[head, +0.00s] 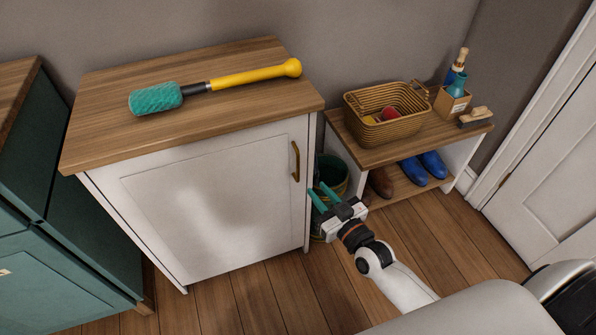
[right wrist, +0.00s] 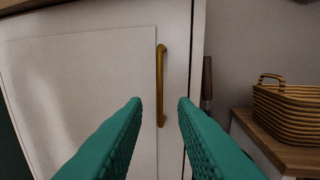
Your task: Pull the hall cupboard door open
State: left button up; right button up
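The hall cupboard is white with a wooden top (head: 100,128). Its white door (head: 215,200) is shut, with a brass upright bar handle (head: 295,161) near the door's right edge. My right gripper (head: 318,195), with green fingers, is in front of and to the lower right of the handle in the head view. In the right wrist view the handle (right wrist: 160,85) stands ahead between the two spread fingertips (right wrist: 160,102), apart from them. The right gripper is open and empty. My left gripper is in neither view.
A teal brush with a yellow handle (head: 245,76) lies on the cupboard top. Right of the cupboard are a dark green bucket (head: 333,170) and a low bench (head: 375,154) with a wicker basket (head: 385,128) and blue shoes (head: 422,168). A teal cabinet (head: 60,270) stands left. Floor in front is clear.

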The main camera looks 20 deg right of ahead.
aim_at(298, 180)
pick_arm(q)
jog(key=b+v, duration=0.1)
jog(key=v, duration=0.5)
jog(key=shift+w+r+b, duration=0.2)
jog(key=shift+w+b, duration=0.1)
pick_arm(e)
jog(key=shift+w+a, duration=0.35)
jog(key=shift+w, duration=1.35)
jog(key=shift+w+a, duration=0.35)
jog(key=shift+w, duration=1.4)
jog(key=shift+w+a, duration=0.35)
jog(key=shift+w, duration=1.35)
grip_shut()
